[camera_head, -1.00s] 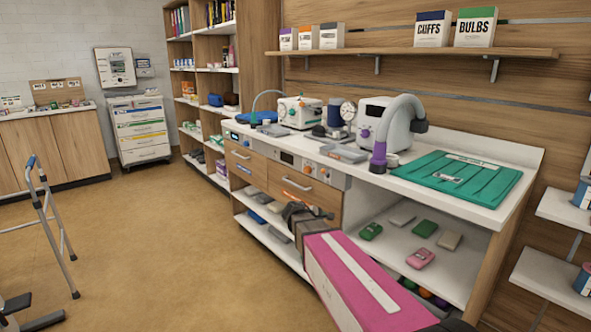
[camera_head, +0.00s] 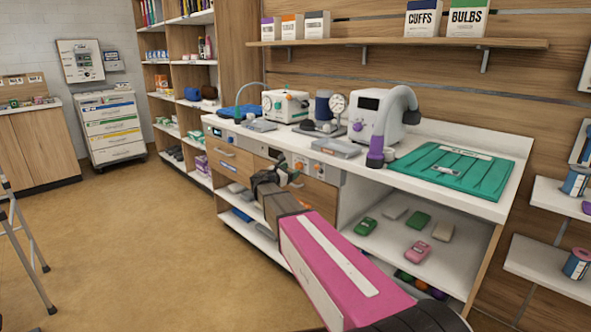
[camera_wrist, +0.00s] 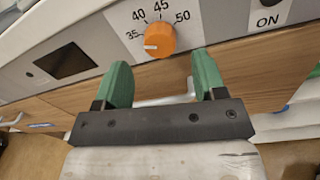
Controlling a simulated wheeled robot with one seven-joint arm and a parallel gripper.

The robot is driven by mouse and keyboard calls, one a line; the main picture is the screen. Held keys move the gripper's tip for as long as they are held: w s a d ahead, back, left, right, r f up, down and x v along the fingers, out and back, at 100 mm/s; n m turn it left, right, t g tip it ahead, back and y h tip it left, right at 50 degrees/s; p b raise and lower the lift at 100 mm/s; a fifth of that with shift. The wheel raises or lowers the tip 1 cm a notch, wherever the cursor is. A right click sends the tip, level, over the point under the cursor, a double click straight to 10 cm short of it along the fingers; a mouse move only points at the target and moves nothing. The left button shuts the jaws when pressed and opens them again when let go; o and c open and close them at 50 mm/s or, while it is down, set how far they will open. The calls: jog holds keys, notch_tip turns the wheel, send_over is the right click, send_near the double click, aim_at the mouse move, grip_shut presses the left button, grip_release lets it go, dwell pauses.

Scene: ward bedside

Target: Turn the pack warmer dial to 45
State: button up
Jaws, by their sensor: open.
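The pack warmer dial (camera_wrist: 160,40) is an orange knob on a pale front panel in the wrist view, under the printed numbers 35, 40, 45 and 50. Its white mark points left, near the 35 side and away from 45. In the head view the dial (camera_head: 299,166) is a small orange spot below the counter edge. My gripper (camera_wrist: 163,75) is open and empty, with green fingers spread below the dial and apart from it in the picture. In the head view my gripper (camera_head: 285,176) is in front of the drawers and panel.
A dark display (camera_wrist: 66,62) is left of the dial and an ON label (camera_wrist: 268,20) is right of it. A drawer handle (camera_wrist: 165,100) shows behind the fingers. The counter (camera_head: 440,190) holds devices and a green mat (camera_head: 455,173). Open floor (camera_head: 130,240) lies left.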

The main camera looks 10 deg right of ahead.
aim_at(297, 167)
jog(key=shift+x, duration=2.05)
jog(key=c, duration=0.9)
